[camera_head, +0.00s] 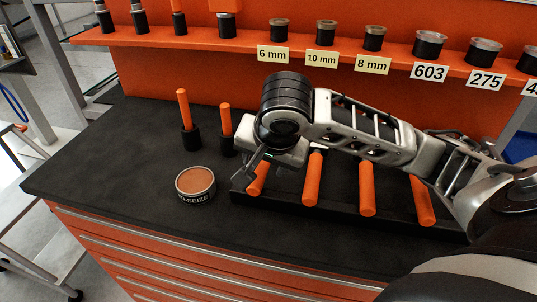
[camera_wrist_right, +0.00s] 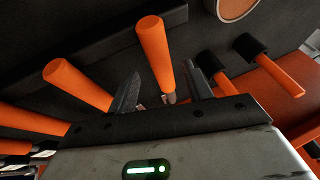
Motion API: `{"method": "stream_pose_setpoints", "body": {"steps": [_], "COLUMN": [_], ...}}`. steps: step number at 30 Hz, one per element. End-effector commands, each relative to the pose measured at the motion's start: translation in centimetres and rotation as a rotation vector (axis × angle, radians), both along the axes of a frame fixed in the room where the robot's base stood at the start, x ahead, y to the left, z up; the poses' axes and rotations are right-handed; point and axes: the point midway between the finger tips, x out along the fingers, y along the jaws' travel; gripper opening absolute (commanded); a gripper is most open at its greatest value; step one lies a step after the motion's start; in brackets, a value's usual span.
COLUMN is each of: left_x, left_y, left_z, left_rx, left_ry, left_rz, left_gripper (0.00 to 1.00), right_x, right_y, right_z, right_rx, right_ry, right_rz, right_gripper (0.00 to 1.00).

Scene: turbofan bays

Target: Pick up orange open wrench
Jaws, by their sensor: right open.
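Several orange-handled tools lie side by side in a black tray (camera_head: 335,219) on the workbench. Their working ends are hidden, so I cannot tell which is the open wrench. My right gripper (camera_head: 252,168) is over the leftmost handle (camera_head: 258,180) in the head view and partly hides it. In the wrist view my right gripper (camera_wrist_right: 163,72) is open, with an orange handle (camera_wrist_right: 154,50) showing between its two fingers. I cannot tell whether they touch it. Another orange handle (camera_wrist_right: 78,85) lies left of the fingers. My left gripper is not in view.
A round tin (camera_head: 195,185) stands left of the tray. Two upright orange handles in black holders (camera_head: 190,140) stand behind it. An orange shelf (camera_head: 310,55) with labelled sockets runs along the back. The bench's left front is clear.

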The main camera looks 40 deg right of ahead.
Motion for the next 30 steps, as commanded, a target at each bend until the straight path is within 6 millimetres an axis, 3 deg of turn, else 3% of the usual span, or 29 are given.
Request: {"method": "stream_pose_setpoints", "body": {"steps": [9,17,23,30], "left_x": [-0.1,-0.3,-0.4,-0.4], "left_y": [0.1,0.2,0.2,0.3], "left_z": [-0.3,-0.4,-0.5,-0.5], "left_rx": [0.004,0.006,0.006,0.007], "left_ry": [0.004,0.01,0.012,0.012], "left_rz": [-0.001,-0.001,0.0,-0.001], "left_gripper": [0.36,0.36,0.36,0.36], "right_x": [2.0,2.1,2.1,2.2], "right_y": [-0.6,-0.7,-0.7,-0.7], "right_z": [-3.7,-3.9,-3.9,-3.8], "right_rx": [-0.001,-0.001,-0.001,-0.001], "right_ry": [0.003,0.002,0.002,-0.001], "right_rz": [0.0,0.0,0.0,0.0], "right_gripper": [0.5,0.5,0.0,0.0]}}
